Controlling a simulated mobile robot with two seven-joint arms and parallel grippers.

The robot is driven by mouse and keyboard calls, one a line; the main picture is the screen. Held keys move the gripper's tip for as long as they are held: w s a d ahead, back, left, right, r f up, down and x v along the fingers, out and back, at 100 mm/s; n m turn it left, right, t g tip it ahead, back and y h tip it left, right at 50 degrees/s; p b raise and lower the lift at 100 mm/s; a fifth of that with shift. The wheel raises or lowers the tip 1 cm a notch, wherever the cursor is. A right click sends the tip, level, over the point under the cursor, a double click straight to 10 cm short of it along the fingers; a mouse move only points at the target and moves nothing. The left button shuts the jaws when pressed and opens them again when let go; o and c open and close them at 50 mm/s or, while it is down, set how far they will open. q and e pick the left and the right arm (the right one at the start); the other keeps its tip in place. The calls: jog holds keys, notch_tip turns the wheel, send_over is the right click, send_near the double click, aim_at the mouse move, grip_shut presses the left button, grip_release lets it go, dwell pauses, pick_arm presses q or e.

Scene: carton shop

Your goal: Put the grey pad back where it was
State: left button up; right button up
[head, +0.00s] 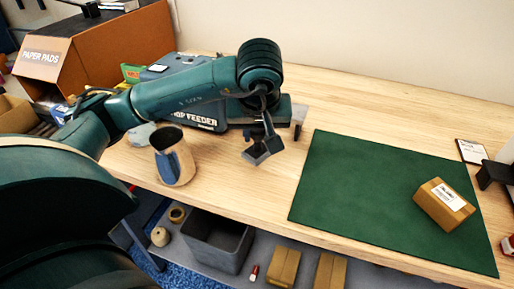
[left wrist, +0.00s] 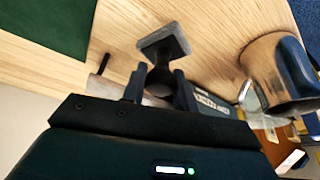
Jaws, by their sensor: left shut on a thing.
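The grey pad (head: 262,149) is a small grey block with a dark stem. It hangs tilted over the bare wood between the metal jug and the green mat. In the left wrist view the grey pad (left wrist: 165,43) shows past the fingertips, its stem between the fingers. My left gripper (head: 266,124) is shut on it; in the wrist view the gripper (left wrist: 157,82) points toward the table. Whether the pad touches the table is hard to tell.
The metal jug (head: 174,157) stands left of the pad. The blue feeder box (head: 205,124) lies behind my arm. The green mat (head: 365,190) bears a small carton (head: 444,205). The paper pads box (head: 95,55) stands back left. A grey bin (head: 217,240) sits below the table's front edge.

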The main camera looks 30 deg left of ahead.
aim_at(258, 142)
pick_arm(q)
notch_tip(258, 142, down, 4)
jog(key=shift+r, duration=0.1)
jog(key=shift+f, duration=0.25)
jog(key=o, duration=0.9)
jog(key=shift+r, duration=0.15)
